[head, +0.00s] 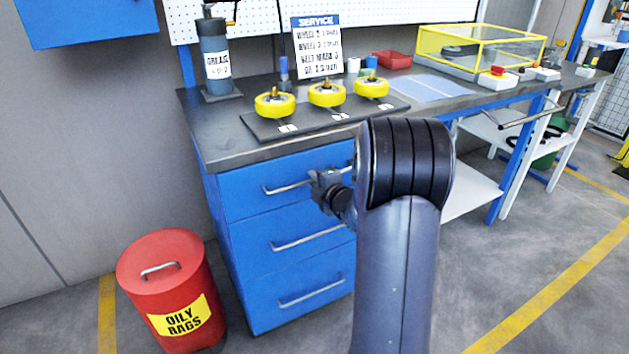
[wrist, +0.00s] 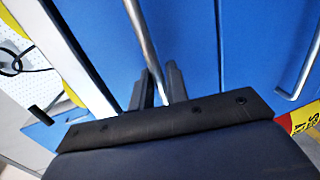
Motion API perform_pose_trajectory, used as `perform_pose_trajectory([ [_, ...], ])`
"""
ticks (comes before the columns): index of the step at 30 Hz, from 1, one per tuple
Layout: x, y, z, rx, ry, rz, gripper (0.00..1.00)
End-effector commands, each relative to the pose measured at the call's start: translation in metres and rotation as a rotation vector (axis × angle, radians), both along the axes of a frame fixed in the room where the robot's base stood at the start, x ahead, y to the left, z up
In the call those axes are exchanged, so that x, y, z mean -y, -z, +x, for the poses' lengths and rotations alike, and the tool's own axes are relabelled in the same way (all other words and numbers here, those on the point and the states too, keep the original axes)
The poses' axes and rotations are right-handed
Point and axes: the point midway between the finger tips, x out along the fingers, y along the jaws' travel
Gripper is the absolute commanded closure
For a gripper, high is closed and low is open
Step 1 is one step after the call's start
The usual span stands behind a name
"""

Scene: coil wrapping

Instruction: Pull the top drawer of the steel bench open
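The steel bench (head: 226,152) has a blue three-drawer cabinet on its left side. The top drawer (head: 240,205) looks closed, flush with the drawers below. Its bar handle (head: 285,188) runs to my gripper (head: 328,186), which is at the right part of the handle, partly hidden by my arm. In the wrist view the handle bar (wrist: 141,30) passes between the two fingers of my gripper (wrist: 158,85). The fingers are close together, with little visible gap on either side of the bar.
A red oily-rags bin (head: 150,265) stands on the floor left of the cabinet. A dark plate (head: 260,126) with yellow wheels lies on the benchtop, near a grease canister (head: 216,60). The floor right of my arm is clear.

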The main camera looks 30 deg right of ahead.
Motion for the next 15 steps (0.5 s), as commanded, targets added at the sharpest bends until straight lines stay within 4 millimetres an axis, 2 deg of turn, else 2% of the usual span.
perform_pose_trajectory([
  [11,-0.0004,0.0012,0.0064,0.000,0.000,0.000,0.85],
  [15,-0.0003,0.0011,0.0062,0.000,0.000,0.000,0.96],
])
